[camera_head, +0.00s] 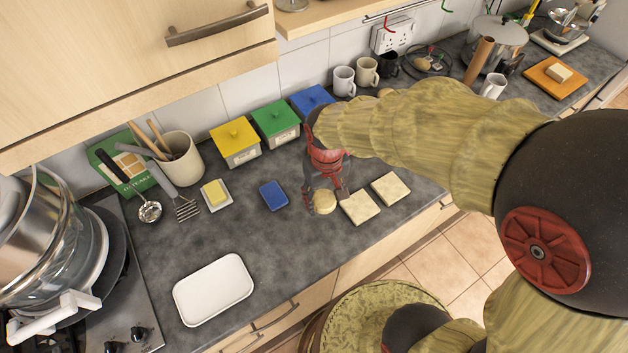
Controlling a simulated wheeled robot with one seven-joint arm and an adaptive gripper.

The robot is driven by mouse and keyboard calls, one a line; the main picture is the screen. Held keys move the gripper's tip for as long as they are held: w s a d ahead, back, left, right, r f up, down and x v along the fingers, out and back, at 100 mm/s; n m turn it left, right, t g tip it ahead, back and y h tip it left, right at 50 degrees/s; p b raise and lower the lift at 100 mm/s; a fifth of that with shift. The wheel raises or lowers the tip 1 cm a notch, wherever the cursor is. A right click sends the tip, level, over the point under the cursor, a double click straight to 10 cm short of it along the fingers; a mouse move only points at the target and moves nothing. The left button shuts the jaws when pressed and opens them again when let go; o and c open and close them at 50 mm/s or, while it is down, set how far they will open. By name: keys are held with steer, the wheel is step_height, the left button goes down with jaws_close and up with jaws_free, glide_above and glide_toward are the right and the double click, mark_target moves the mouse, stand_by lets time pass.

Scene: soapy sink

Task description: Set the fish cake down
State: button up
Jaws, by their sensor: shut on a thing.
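The fish cake (324,203) is a small round, pale tan piece at the middle of the counter. My red gripper (322,197) points down and is shut on it, with fingers around its sides. I cannot tell whether the fish cake touches the counter or hangs just above it. A square slice like bread (360,208) lies close to its right. A second slice (390,189) lies further right.
A white tray (188,309) lies empty at the front left. A blue sponge (273,195) and a butter dish (219,206) lie left of my gripper. Yellow (235,143), green (275,124) and blue (310,101) boxes line the wall. The counter between tray and sponge is clear.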

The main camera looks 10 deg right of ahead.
steer(key=w+f, duration=0.2)
steer(key=w, duration=0.1)
steer(key=w+f+b, duration=0.1)
steer(key=w+f, duration=0.4)
steer(key=w, duration=0.1)
steer(key=shift+w+d+f, duration=0.15)
steer(key=shift+d+f, duration=0.1)
steer(key=shift+f, duration=0.1)
steer(key=shift+w+f+b, duration=0.2)
steer(key=shift+f+b, duration=0.05)
steer(key=shift+b, duration=0.05)
steer(key=shift+f, duration=1.5)
steer(key=shift+f+b, duration=0.15)
steer(key=shift+b, duration=0.15)
steer(key=o, duration=1.2)
steer(key=shift+o, duration=0.3)
